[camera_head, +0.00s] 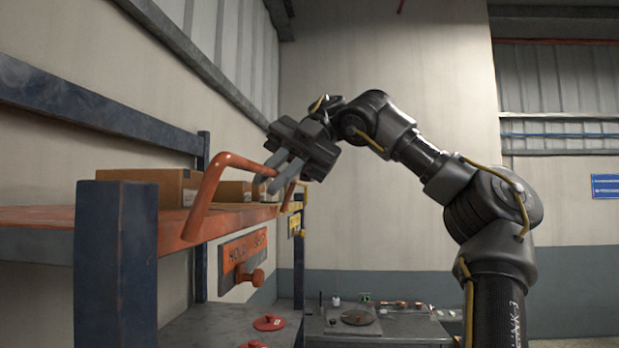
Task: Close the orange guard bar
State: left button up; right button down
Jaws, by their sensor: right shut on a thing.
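The orange guard bar (205,196) is a bent tube at the front of the shelf on the left in the head view. It rises from a low near end, bends, and runs back to the right at a slant. My right gripper (277,178) reaches in from the right, with its two grey fingers around the bar's far part, shut on it. The bar's far end beyond the fingers is partly hidden by them. My left gripper is not in view.
Cardboard boxes (150,182) sit on the orange shelf (50,216) behind the bar. A blue post (115,265) stands at the near left. An orange sign (243,250) with a knob hangs below the shelf. Red discs (269,322) lie on a grey surface lower down.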

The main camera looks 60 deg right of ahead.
jog(key=shift+w+a+r+m+g+h, duration=0.1)
jog(key=shift+w+a+m+g+h, duration=0.15)
jog(key=shift+w+m+g+h, duration=0.35)
jog(key=shift+w+a+r+m+g+h, duration=0.1)
jog(key=shift+w+a+m+g+h, duration=0.15)
jog(key=shift+w+g, duration=0.5)
jog(key=shift+s+g, duration=0.2)
jog(key=shift+g, duration=0.15)
jog(key=c, duration=1.8)
grip_release()
jog(key=shift+w, duration=0.1)
jog(key=shift+o, duration=0.2)
jog(key=shift+s+d, duration=0.1)
jog(key=shift+s, duration=0.1)
